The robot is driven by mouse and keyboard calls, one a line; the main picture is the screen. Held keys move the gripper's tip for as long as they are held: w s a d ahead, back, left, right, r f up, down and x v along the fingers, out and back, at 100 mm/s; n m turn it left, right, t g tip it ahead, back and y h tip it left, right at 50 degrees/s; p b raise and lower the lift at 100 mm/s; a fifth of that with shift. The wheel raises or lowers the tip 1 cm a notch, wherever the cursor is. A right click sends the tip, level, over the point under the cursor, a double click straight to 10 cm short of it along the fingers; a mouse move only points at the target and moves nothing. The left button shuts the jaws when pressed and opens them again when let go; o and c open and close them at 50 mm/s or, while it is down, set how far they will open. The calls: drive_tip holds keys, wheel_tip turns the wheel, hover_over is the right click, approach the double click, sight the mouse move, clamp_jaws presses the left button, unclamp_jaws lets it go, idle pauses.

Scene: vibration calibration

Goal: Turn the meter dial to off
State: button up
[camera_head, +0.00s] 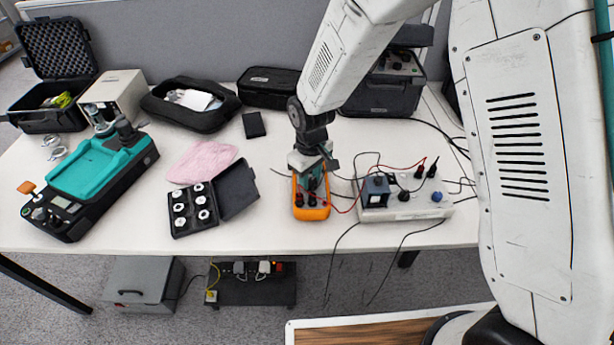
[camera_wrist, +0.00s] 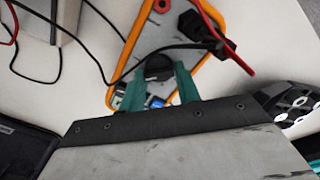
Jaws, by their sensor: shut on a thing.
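The orange-edged meter (camera_head: 311,211) lies on the white table below my arm, with red and black leads plugged in at its near end. In the wrist view the meter (camera_wrist: 191,22) lies at a slant, and its dark round dial (camera_wrist: 158,68) shows between the teal fingers. My gripper (camera_head: 313,178) is over the meter; in the wrist view my gripper (camera_wrist: 160,80) is shut on the dial, a finger on each side. The dial's markings and pointer are too small to read. The fingers and wrist hide part of the meter's face.
A grey power unit (camera_head: 408,208) with a small dark box (camera_head: 375,190) and loose leads stands close on the right. An open black case of round weights (camera_head: 193,208) and a pink cloth (camera_head: 202,162) lie to the left. Bare table lies between that case and the meter.

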drive_tip(key=shift+n, duration=0.4)
drive_tip(key=o, duration=1)
drive_tip(key=shift+c, duration=0.2)
drive_tip(key=shift+r, duration=0.1)
wheel_tip(320, 180, up, 8)
drive_tip(key=shift+f, duration=0.15)
